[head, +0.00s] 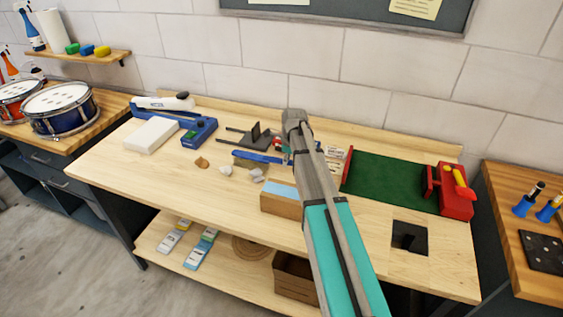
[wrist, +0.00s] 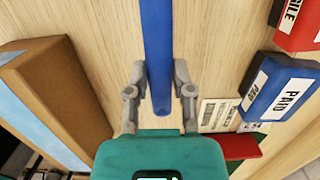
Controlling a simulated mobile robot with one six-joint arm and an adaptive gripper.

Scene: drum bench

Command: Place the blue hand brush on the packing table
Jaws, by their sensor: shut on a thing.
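The blue hand brush (head: 258,157) is over the middle of the pale wooden packing table (head: 170,180) in the head view. In the wrist view its blue handle (wrist: 157,40) runs from the top edge down between the two fingers of my gripper (wrist: 159,76). My gripper is shut on this handle. In the head view my arm hides the gripper and the end of the handle. The brush's head is outside the wrist view. I cannot tell whether the brush touches the tabletop or hangs just above it.
A cardboard box (head: 281,203) stands close to the gripper, also in the wrist view (wrist: 60,95). Blue (wrist: 278,90) and red (wrist: 298,22) stamps lie opposite. Small stones (head: 226,170), a white box (head: 151,135), a green mat (head: 385,182) and a red dispenser (head: 456,195) are around. The table's front left is clear.

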